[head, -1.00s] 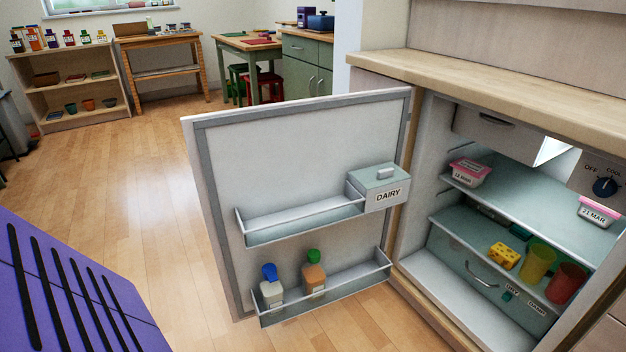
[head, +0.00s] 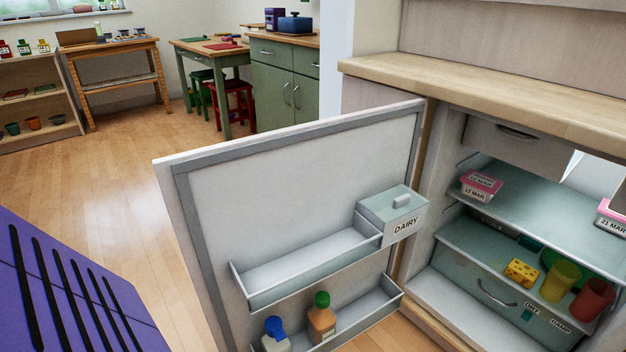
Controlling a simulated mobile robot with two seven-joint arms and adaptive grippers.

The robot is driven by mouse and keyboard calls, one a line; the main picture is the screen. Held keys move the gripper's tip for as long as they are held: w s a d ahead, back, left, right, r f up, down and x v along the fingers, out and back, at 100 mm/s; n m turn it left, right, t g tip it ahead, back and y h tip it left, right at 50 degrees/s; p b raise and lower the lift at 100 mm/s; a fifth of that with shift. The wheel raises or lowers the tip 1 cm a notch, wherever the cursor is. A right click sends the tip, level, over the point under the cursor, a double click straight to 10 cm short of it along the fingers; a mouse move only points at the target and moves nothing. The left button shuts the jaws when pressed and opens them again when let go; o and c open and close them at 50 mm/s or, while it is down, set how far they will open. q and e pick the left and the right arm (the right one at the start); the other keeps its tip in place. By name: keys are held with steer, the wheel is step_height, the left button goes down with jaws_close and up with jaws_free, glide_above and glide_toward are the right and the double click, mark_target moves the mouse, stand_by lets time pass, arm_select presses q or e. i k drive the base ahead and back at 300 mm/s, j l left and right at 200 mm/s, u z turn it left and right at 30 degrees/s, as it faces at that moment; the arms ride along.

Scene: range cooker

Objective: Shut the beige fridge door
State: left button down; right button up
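The beige fridge door (head: 290,190) stands wide open, swung out to the left of the fridge (head: 480,135), with its inner side facing me. The door carries a dairy box (head: 392,212), an upper rack (head: 310,268) and a lower rack with two bottles, one blue-capped (head: 275,335) and one green-capped (head: 321,318). The door's outer side is hidden. Neither of my grippers is in view.
Inside the fridge are pink-lidded tubs (head: 480,186), cheese (head: 520,272) and cups (head: 560,280). A wooden counter (head: 480,90) runs above it. Open wooden floor (head: 110,190) lies left of the door. A shelf, tables and stools stand at the back.

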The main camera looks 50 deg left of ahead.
mark_target(263, 224)
steer(key=j+z, duration=0.15)
steer(key=j, duration=0.45)
steer(key=j+z, duration=0.15)
steer(key=j, duration=0.45)
steer(key=k+j+z, duration=0.15)
steer(key=j, duration=0.4)
steer(key=j+z, duration=0.15)
steer(key=j, duration=0.45)
steer(key=k+j+z, duration=0.15)
steer(key=j, duration=0.45)
